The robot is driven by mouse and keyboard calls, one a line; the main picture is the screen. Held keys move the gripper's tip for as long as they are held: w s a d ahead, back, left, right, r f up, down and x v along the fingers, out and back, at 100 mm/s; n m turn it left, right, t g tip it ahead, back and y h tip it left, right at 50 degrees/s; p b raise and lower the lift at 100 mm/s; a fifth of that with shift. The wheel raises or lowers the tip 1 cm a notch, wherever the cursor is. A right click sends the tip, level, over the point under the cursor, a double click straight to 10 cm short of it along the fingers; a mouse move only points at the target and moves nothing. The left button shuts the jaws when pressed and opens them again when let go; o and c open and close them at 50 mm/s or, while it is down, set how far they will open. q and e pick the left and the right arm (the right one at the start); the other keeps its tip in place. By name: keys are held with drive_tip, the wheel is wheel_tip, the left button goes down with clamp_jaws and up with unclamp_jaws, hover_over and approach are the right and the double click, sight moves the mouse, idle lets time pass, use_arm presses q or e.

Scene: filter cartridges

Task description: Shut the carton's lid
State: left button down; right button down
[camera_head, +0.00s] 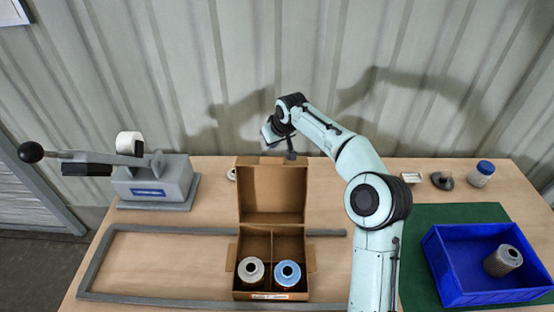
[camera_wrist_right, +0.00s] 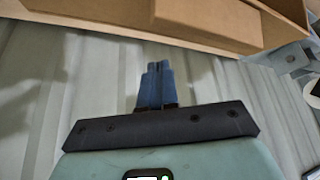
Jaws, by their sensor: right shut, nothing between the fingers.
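The brown carton (camera_head: 234,250) stands open on the table. Its lid (camera_head: 272,190) is raised at the back. In the carton, a cartridge with a cream top (camera_head: 251,269) and one with a blue top (camera_head: 288,273) stand in the front compartments; the back compartments look empty. My right gripper (camera_head: 291,154) is shut and empty at the lid's upper edge, toward its right side; I cannot tell whether it touches. In the right wrist view the shut fingers (camera_wrist_right: 157,82) point toward brown cardboard (camera_wrist_right: 205,18). My left gripper is not in view.
A grey lever press (camera_head: 155,183) stands at the left. A grey frame (camera_head: 160,230) lies around the carton. At the right, a blue bin (camera_head: 463,296) holding a metal cartridge (camera_head: 502,260) sits on a green mat (camera_head: 425,222). A blue-capped jar (camera_head: 481,174) stands behind.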

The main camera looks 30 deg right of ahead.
sight(272, 158)
drive_tip(key=shift+f, duration=0.1)
